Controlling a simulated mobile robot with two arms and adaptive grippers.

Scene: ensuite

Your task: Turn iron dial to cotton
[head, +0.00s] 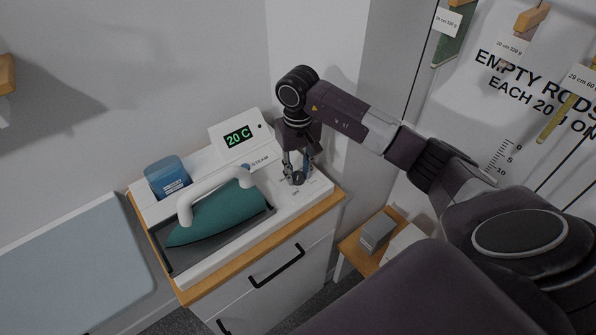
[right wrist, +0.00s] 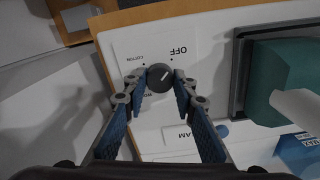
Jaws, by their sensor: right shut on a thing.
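The iron station (head: 236,210) is a white unit with a green iron (head: 215,212) resting in its dark tray. Its dark round dial (right wrist: 160,77) sits on a white plate at the station's right end. My right gripper (head: 297,176) points down over that end, its fingers closed on the dial's two sides, as the right wrist view (right wrist: 159,82) shows. The dial's pale mark slants up and right in that view, roughly towards the OFF dot (right wrist: 172,60). The COTTON label (right wrist: 133,58) lies up and left of the dial. My left gripper is out of view.
A display (head: 238,138) reads 20 C behind the iron. A blue container (head: 167,177) stands at the back left. A pale ironing board (head: 70,265) lies left. A small wooden stool (head: 352,249) with boxes stands right of the cabinet (head: 270,285).

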